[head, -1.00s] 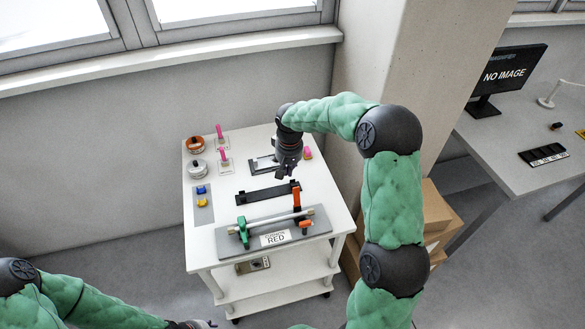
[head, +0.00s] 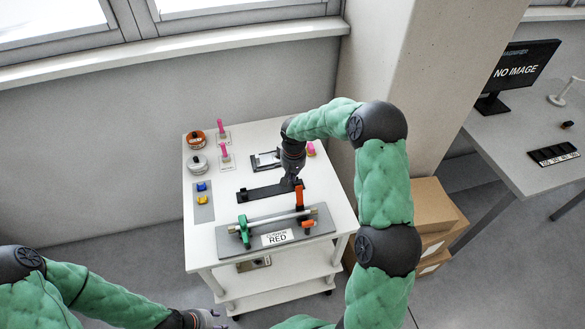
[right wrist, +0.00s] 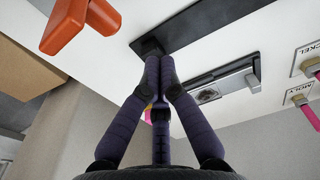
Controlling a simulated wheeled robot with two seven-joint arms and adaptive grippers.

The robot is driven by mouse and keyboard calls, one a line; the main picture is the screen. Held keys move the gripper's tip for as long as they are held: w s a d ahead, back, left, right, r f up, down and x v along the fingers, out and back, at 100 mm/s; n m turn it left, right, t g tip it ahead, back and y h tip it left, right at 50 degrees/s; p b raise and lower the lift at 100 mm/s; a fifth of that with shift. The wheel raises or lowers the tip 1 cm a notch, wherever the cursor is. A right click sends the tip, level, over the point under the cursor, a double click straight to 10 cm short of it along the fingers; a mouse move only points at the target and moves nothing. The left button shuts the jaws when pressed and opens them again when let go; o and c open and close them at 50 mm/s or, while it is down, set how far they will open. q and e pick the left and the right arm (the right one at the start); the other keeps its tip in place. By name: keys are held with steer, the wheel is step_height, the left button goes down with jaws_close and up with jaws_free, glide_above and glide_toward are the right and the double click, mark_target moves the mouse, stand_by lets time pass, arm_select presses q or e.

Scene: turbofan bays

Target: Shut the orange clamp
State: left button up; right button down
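The orange clamp (head: 299,198) is at the right end of a grey plate on the white cart, with its lever standing upright. An orange part (head: 307,223) shows lower, near the plate's front. In the right wrist view the orange clamp (right wrist: 78,22) is at the upper left, apart from the fingers. My right gripper (head: 294,182) is just behind the lever, pointing down. Its fingertips (right wrist: 158,62) are together, with nothing visible held between them. My left gripper (head: 207,321) is at the bottom edge, partly cut off, and its opening is unclear.
A metal rod (head: 275,219) lies across the plate, with a green clamp (head: 243,232) at its left end. A black bar (head: 265,192) lies behind it. Jars, pink pegs and small blue and yellow parts stand at the left. Cardboard boxes (head: 430,212) stand right of the cart.

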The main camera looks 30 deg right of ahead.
mark_target(298, 193)
steer(key=shift+s+a+r, duration=0.2)
steer(key=shift+s+r, duration=0.15)
steer(key=shift+s, duration=0.45)
steer(key=shift+s+a+r, duration=0.15)
steer(key=shift+s+r, duration=0.15)
steer(key=shift+s, duration=0.45)
arm_select(q)
steer(key=shift+f, duration=0.15)
steer(key=shift+s+f+b, duration=0.45)
steer(key=shift+f+b, duration=0.05)
steer(key=shift+b, duration=0.15)
arm_select(e)
steer(key=shift+s+r, duration=0.15)
steer(key=shift+s, duration=0.05)
arm_select(q)
steer(key=shift+f, duration=0.1)
steer(key=shift+s+f+b, duration=0.5)
steer(key=shift+f+b, duration=0.05)
steer(key=shift+b, duration=0.1)
arm_select(e)
steer(key=shift+s+a+r, duration=0.1)
steer(key=shift+s+r, duration=0.05)
